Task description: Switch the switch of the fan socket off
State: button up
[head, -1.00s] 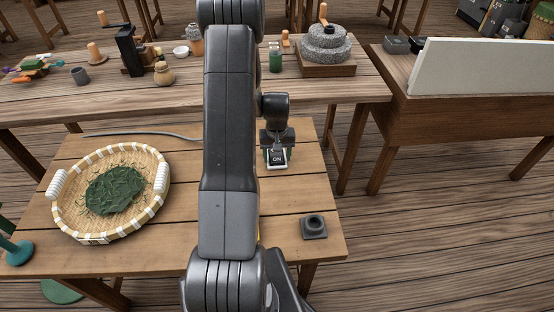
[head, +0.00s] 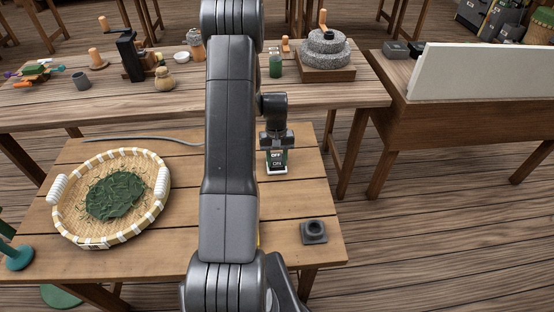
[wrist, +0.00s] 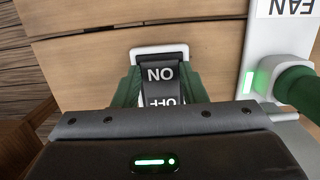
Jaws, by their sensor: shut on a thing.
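The switch (wrist: 162,75) is a dark rocker marked ON and OFF in a white frame. My gripper's body hides the near end of the rocker. The fan socket (wrist: 256,50) is white, labelled FAN, with a lit green strip and a green plug (wrist: 296,86) beside it.
A round basket (head: 72,226) with green leaves stands on the left of the front table (head: 180,262). A small dark block (head: 314,232) sits at its right front. A stone mill (head: 325,48) stands on the table behind. My arm hides the table's middle.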

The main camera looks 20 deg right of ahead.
jog(key=shift+w+d+r+g+y, duration=0.1)
jog(key=shift+w+g+y, duration=0.15)
jog(key=shift+g, duration=0.55)
jog(key=shift+w+r+g+y, duration=0.1)
jog(key=shift+w+g+y, duration=0.1)
jog(key=shift+g, duration=0.6)
jog(key=o, duration=1)
jog(key=b+v, duration=0.1)
jog(key=v, duration=1.2)
jog(key=shift+w+r, duration=0.15)
jog(key=shift+r, duration=0.2)
